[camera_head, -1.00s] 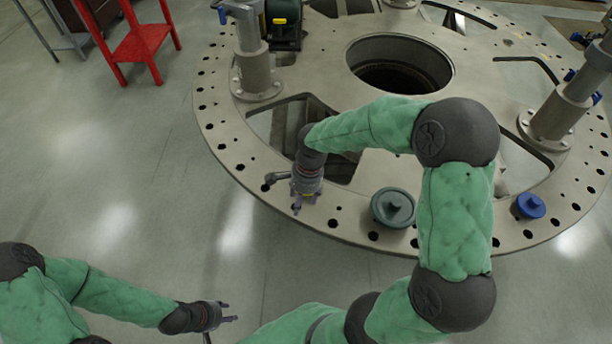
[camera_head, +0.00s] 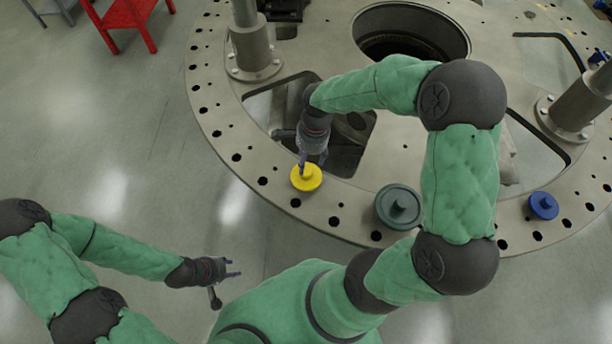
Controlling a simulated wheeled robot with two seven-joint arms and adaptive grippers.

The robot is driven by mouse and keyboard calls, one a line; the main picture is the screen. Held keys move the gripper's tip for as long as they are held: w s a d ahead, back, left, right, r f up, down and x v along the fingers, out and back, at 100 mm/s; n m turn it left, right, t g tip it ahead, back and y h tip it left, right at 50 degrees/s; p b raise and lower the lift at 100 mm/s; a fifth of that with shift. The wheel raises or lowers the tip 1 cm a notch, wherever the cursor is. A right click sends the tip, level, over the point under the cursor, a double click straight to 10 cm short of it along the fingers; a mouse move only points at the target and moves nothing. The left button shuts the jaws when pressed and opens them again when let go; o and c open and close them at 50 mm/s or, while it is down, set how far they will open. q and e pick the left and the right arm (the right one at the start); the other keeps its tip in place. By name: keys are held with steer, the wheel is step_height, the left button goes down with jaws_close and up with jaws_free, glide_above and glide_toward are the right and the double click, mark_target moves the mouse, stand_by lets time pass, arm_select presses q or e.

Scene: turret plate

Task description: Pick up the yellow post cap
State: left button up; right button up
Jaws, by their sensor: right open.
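The yellow post cap (camera_head: 311,184), a round disc with a small knob, rests on the near rim of the grey turret plate (camera_head: 236,174). My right gripper (camera_head: 303,168) points down at the cap from its far side, with its fingertips at the knob. It is open; whether the fingers touch the knob cannot be told. My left gripper (camera_head: 234,267) is open and empty, off the plate's near left edge above the floor.
A grey-green cap (camera_head: 399,208) and a blue cap (camera_head: 543,206) sit further right on the rim. Grey posts stand at the left (camera_head: 254,55) and right (camera_head: 572,115). A red stand (camera_head: 125,18) is at the far left, with open floor between.

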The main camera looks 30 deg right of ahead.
mark_target(306, 171)
steer(key=shift+w+f, duration=0.15)
steer(key=shift+f, duration=0.45)
steer(key=shift+a+f, duration=0.1)
steer(key=shift+f, duration=0.5)
steer(key=f, duration=0.2)
steer(key=f+b, duration=0.1)
steer(key=shift+a+f, duration=0.25)
steer(key=shift+f, duration=0.15)
jaws_close()
